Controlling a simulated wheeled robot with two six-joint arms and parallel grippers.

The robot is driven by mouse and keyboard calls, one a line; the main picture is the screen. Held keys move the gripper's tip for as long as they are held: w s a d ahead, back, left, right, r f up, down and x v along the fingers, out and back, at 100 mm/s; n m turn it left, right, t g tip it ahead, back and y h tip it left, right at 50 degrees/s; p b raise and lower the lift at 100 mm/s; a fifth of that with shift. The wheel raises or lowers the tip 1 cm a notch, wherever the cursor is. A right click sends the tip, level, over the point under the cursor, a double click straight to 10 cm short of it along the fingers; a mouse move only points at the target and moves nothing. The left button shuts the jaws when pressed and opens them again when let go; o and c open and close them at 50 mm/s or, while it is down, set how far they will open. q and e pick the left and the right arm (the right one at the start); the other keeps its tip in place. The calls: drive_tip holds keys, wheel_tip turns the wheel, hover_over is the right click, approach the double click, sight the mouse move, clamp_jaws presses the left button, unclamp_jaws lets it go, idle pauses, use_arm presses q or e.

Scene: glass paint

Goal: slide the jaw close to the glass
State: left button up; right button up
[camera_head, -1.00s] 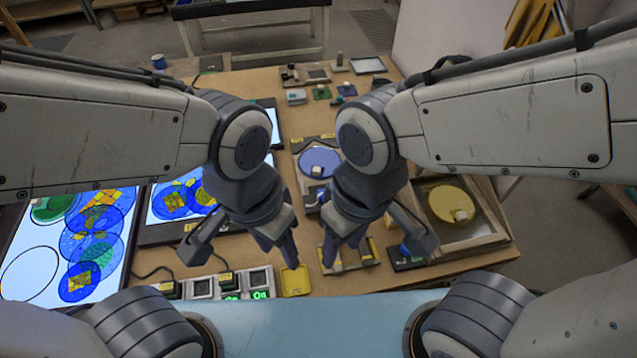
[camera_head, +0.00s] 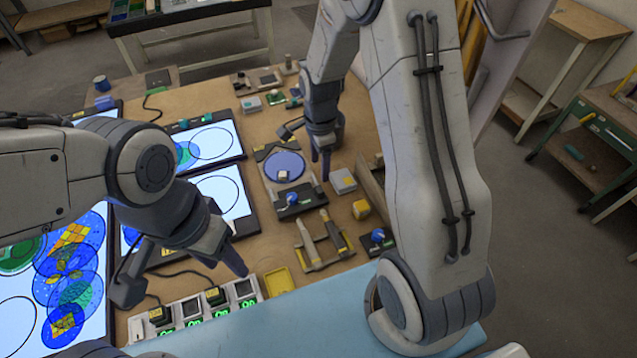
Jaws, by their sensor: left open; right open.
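A round blue glass disc (camera_head: 279,160) lies in a dark fixture (camera_head: 264,185) near the middle of the table. My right gripper (camera_head: 324,172) points down just right of the disc, open and empty; contact with the fixture cannot be told. My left gripper (camera_head: 238,266) is open and empty, low over the near left of the table.
Light panels (camera_head: 221,188) with painted discs fill the left side. A two-armed tool on a stand (camera_head: 319,245), a yellow block (camera_head: 361,209), a grey block (camera_head: 342,181) and a yellow tray (camera_head: 279,282) lie nearby.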

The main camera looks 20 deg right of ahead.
sight(319, 189)
wheel_tip(319, 189, down, 10)
drive_tip(key=shift+r+p, duration=0.1)
drive_tip(key=shift+p, duration=1)
clamp_jaws()
idle(0.7)
